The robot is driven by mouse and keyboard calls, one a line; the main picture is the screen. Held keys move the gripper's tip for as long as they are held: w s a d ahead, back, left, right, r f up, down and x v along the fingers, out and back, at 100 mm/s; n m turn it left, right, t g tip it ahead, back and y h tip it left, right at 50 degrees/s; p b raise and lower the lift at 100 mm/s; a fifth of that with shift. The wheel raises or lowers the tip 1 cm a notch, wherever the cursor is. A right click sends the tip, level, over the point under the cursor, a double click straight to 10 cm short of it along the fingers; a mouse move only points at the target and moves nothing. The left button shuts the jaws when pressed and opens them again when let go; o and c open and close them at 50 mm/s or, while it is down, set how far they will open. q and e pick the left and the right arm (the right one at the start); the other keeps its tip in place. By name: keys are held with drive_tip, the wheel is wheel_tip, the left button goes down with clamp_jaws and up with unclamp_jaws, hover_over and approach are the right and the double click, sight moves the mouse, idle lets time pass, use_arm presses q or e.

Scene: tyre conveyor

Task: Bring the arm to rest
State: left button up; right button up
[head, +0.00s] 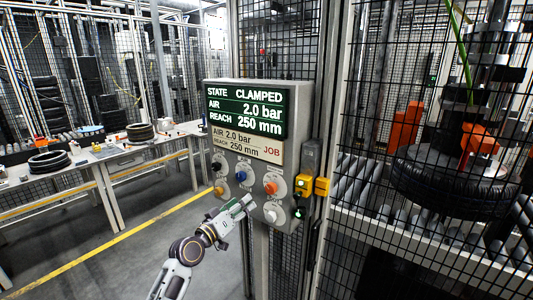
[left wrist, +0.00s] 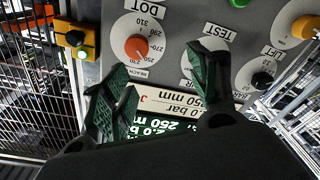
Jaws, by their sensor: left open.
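My left arm comes up from the bottom of the head view. Its gripper (head: 246,203) is at the lower part of the grey control panel (head: 292,92), among the knobs. In the left wrist view the two dark green fingers (left wrist: 163,88) are spread apart with nothing between them. The panel's screen (head: 246,112) reads STATE CLAMPED, AIR 2.0 bar, REACH 250 mm. The job card (head: 246,144) below it reads AIR 2.0 bar, REACH 250 mm. An orange knob (head: 271,188) sits right of the gripper; the REACH knob (left wrist: 136,47) also shows in the wrist view. My right gripper is out of view.
Mesh fencing (head: 350,130) flanks the panel. A black tyre (head: 445,190) lies over the rollers at right, behind the mesh. A yellow switch box (head: 321,187) sits beside the panel. A work table (head: 85,165) with tyres stands at left, with open floor before it.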

use_arm(q)
drive_tip(key=w+a+f+g+y, duration=0.1)
drive_tip(key=w+a+f+y, duration=0.15)
drive_tip(key=f, duration=0.65)
drive_tip(key=w+a+f+y, duration=0.15)
drive_tip(key=a+f, duration=0.25)
drive_tip(key=f, duration=0.4)
drive_tip(key=w+a+f+g+y, duration=0.1)
drive_tip(key=a+f+y, duration=0.15)
drive_tip(key=f, duration=0.65)
drive_tip(key=s+a+f+g+y, duration=0.15)
drive_tip(key=s+f, duration=0.25)
drive_tip(key=f, duration=0.4)
drive_tip(key=s+a+f+m+g, duration=0.1)
drive_tip(key=s+a+f, duration=0.15)
drive_tip(key=f, duration=0.55)
drive_tip(key=s+a+f+g+y, duration=0.1)
drive_tip(key=s+a+f, duration=0.1)
drive_tip(key=s+f, duration=0.45)
drive_tip(key=s+a+f+m+g, duration=0.25)
drive_tip(key=s+f+g, duration=0.25)
drive_tip(key=s+f, duration=1.9)
drive_tip(key=s+f+g, duration=0.2)
drive_tip(key=s, duration=1.3)
drive_tip(key=s+f+n+g, duration=0.1)
drive_tip(key=s+f+g, duration=0.1)
drive_tip(key=s, duration=1.3)
drive_tip(key=shift+d+f+y, duration=0.3)
drive_tip(key=shift+f+y, duration=0.1)
drive_tip(key=shift+f, duration=0.1)
